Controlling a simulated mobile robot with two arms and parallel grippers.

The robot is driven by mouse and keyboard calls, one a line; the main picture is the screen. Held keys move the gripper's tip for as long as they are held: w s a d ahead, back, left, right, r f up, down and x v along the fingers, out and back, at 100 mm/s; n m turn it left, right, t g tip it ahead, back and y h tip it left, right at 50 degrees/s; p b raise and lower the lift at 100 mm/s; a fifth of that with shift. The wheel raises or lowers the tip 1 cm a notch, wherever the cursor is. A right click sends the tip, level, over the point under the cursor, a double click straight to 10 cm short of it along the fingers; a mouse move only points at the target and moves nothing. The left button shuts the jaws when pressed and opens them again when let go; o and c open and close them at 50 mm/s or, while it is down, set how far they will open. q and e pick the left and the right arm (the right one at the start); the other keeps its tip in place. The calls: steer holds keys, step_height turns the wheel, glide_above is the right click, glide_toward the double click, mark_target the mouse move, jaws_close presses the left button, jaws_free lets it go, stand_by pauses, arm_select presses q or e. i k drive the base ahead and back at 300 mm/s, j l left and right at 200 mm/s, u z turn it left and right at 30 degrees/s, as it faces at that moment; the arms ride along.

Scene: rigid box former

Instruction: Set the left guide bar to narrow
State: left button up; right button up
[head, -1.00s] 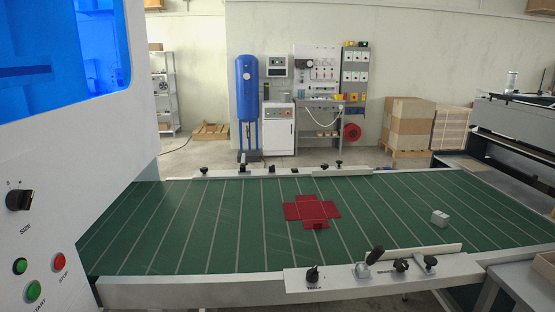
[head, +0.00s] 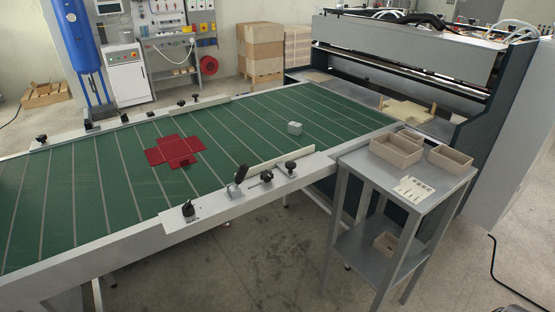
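Two pale guide bars flank the green striped belt. The near guide bar (head: 283,159) lies along the belt's near edge, with a black lever (head: 240,174) and several black knobs on the rail beside it. A black dial (head: 188,210) sits further left on that rail. The far guide bar (head: 205,103) lies along the opposite edge, with small black knobs (head: 181,102) near it. The frames do not show which bar is called left, and the setting labels are too small to read. Neither of my grippers is in view.
A grey side table (head: 365,180) with several trays stands at the right, before a large machine (head: 400,55). The floor in front is clear.

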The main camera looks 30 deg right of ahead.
mark_target(286, 164)
steer(key=z, duration=1.3)
